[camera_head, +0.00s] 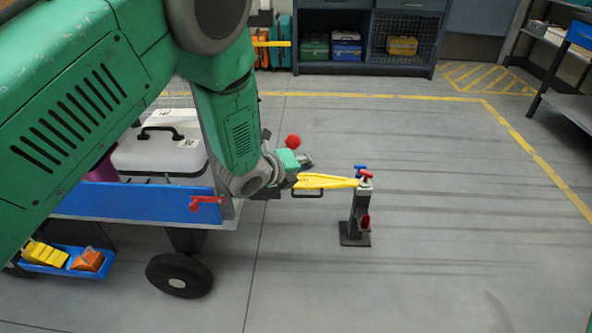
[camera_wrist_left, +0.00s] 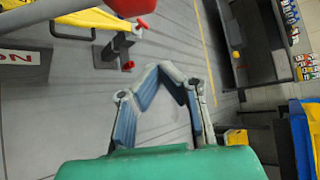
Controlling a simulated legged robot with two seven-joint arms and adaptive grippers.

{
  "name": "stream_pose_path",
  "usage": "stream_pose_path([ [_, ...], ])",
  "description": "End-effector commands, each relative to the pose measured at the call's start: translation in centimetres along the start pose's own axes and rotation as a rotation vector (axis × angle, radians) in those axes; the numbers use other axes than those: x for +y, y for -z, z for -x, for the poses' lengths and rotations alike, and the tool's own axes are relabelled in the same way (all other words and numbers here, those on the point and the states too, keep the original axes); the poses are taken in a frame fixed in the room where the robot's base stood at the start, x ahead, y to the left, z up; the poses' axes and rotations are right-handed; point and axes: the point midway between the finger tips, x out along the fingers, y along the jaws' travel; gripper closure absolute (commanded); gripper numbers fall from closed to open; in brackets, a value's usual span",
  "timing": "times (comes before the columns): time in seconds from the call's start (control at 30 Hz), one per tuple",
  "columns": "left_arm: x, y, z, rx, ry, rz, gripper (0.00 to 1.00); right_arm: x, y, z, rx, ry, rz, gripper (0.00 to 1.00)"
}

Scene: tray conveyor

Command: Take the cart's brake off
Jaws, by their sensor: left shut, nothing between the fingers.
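The cart (camera_head: 135,203) stands at the left with a blue side panel and a black wheel (camera_head: 180,275). A red ball knob (camera_head: 293,141) shows just behind my left gripper. A large red rounded end on a grey bar, seemingly this knob, shows at the top left of the left wrist view (camera_wrist_left: 130,7). A red handle (camera_head: 206,201) sits on the cart's blue panel. My left gripper (camera_head: 306,160) is shut and empty, apart from the knob in the wrist view, its fingertips (camera_wrist_left: 172,70) together. My arm hides part of the cart. The right gripper is out of view.
A yellow drawbar (camera_head: 325,182) runs from the cart to a dark post (camera_head: 360,215) with red and blue handles. A white case (camera_head: 160,152) rests on the cart; a blue bin (camera_head: 50,262) hangs low. Shelves (camera_head: 365,62) stand behind. The floor right is clear.

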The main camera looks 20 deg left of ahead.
Motion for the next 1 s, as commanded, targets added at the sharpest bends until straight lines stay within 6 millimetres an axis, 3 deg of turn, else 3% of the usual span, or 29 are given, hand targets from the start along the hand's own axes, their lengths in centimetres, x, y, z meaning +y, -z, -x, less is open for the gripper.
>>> stream_pose_path([
  [0.13, 0.2, -0.3, -2.9, -0.004, 0.002, 0.003, 1.00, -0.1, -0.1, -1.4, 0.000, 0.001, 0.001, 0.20],
  [0.33, -0.2, -2.9, -1.5, -0.004, 0.000, -0.001, 1.00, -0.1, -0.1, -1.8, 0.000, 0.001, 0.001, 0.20],
  [0.83, -0.1, -3.8, -1.1, -0.001, 0.000, 0.001, 1.00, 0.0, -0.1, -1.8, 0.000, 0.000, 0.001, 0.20],
  [1.0, -0.4, -5.4, 0.5, -0.006, 0.066, 0.067, 1.00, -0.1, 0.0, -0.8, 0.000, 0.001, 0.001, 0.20],
])
